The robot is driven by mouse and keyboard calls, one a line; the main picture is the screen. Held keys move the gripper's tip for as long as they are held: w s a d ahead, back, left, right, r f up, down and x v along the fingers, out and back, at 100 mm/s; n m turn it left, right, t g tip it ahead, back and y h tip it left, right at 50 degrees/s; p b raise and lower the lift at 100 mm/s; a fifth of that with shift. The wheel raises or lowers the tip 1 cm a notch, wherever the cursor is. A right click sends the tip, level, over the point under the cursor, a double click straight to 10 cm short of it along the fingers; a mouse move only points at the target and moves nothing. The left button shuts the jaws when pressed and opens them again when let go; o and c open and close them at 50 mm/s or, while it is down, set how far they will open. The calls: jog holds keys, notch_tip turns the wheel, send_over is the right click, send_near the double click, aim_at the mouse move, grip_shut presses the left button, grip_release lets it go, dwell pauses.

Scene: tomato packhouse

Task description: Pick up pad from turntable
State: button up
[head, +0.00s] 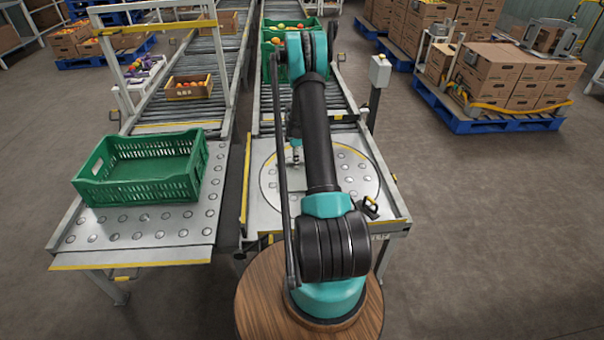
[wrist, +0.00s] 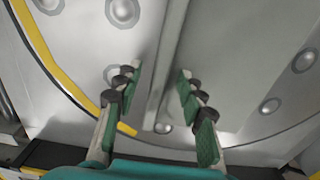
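The round turntable (head: 350,180), a metal plate with ball studs, is set in the end of the right conveyor. No pad can be clearly made out on it. My gripper (wrist: 160,85) is open in the wrist view, its green-padded fingers apart over the studded metal. A narrow grey strip (wrist: 168,55) runs between the fingers; I cannot tell what it is or whether they touch it. In the head view my arm covers much of the turntable. A small black fitting (head: 370,207) shows at its near right edge.
A green empty crate (head: 140,192) stands on the left studded table. Another green crate (head: 268,65) with produce is up the right conveyor. A grey post box (head: 380,70) stands to its right. Cartons on a blue pallet (head: 490,125) are far right. Open floor lies at right.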

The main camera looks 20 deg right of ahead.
grip_shut()
dwell(0.4)
